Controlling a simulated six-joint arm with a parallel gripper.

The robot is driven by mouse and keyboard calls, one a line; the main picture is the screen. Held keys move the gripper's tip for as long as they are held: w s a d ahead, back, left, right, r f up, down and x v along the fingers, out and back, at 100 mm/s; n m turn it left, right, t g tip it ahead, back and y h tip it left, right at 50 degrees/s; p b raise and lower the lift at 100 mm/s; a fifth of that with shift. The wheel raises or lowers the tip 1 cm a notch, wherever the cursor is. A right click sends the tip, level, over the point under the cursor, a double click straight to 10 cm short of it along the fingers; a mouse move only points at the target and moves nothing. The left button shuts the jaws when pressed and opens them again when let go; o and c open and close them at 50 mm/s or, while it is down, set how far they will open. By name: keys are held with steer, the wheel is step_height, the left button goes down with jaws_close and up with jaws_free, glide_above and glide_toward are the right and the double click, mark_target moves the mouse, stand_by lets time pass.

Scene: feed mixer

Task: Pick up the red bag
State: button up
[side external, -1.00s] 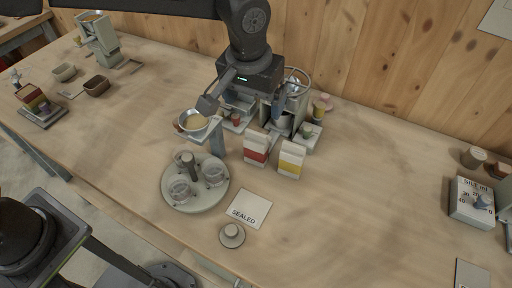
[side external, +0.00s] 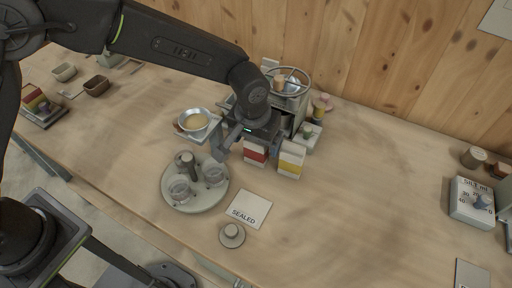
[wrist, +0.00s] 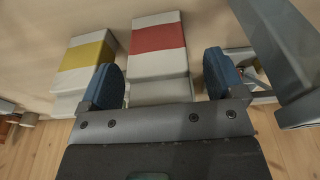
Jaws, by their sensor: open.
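The red bag (side external: 254,153), white with a red band, stands upright on the table. In the side view its top is hidden behind my gripper (side external: 248,143), which is just above it. In the wrist view the red bag (wrist: 158,50) lies between the two blue fingertips of my gripper (wrist: 163,80). The fingers are open on either side of it, with a visible gap at least on the right. I cannot tell whether the left fingertip touches the bag.
A yellow-banded bag (side external: 291,160) stands close beside the red one, and it shows near the left finger in the wrist view (wrist: 87,55). A mixer with a hand wheel (side external: 289,82) stands behind. A round tray (side external: 195,201) with cups and a SEALED card (side external: 249,208) are in front.

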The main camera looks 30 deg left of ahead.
steer(key=shift+f, duration=0.25)
steer(key=shift+c, duration=0.4)
steer(key=c, duration=1)
steer(key=shift+o, duration=0.2)
steer(key=shift+r, duration=0.1)
